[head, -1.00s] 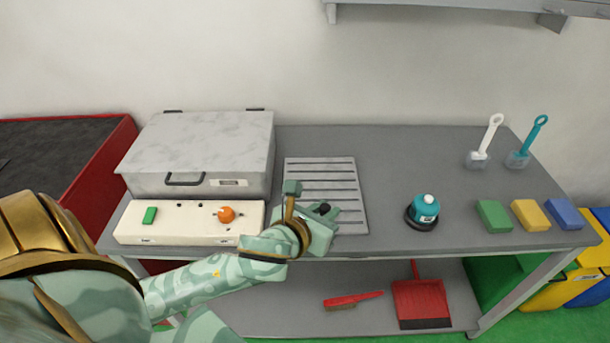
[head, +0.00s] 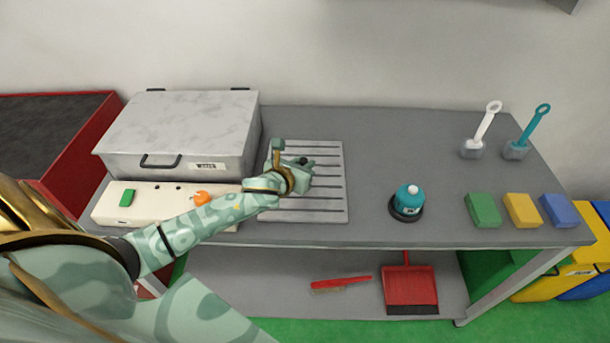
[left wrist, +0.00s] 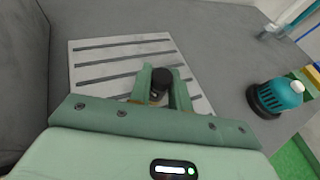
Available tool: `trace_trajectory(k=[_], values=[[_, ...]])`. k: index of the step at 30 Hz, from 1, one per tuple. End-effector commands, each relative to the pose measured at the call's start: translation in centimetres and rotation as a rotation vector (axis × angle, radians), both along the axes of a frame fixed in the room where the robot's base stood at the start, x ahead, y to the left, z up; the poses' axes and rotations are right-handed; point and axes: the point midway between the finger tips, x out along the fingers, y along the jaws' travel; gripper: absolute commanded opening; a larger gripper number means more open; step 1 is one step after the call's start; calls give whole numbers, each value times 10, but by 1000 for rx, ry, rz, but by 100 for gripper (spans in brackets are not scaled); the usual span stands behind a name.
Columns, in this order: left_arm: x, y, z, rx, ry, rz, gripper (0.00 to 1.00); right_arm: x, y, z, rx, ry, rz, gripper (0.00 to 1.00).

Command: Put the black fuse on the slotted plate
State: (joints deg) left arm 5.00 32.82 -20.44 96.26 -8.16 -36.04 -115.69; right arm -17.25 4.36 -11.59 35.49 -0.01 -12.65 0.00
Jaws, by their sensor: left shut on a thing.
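The black fuse (left wrist: 161,80) is held between the fingers of my left gripper (left wrist: 161,92); its dark round end shows in the left wrist view. In the head view my left gripper (head: 296,168) is over the slotted plate (head: 325,212), with the fuse (head: 303,160) a small dark spot at its fingers. The grey slotted plate, which also shows in the left wrist view (left wrist: 95,58), lies flat on the bench. I cannot tell whether the fuse touches the plate. My right gripper is not in view.
A white panel (head: 160,204) with a green button and an orange knob lies left of the plate, before a lidded metal box (head: 185,130). A teal-topped device (head: 407,201) stands to the right. Green, yellow and blue blocks (head: 522,210) lie farther right. The bench between is clear.

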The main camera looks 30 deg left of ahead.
Motion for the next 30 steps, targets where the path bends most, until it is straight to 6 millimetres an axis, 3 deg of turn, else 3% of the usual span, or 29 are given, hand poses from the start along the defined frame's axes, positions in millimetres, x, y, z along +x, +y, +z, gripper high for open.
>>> trace_trajectory(k=[8, 18, 19, 21, 30], values=[[5, 0, -37, -4, 2, 2, 0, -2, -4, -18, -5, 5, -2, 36], [5, 0, -38, 0, 0, 0, 0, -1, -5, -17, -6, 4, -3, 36], [5, 0, -38, 0, 0, 0, 25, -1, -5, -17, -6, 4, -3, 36], [5, 0, -37, 0, 0, 0, 41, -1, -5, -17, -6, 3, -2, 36], [5, 0, -35, 0, -1, 0, 41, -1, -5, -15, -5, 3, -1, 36]])
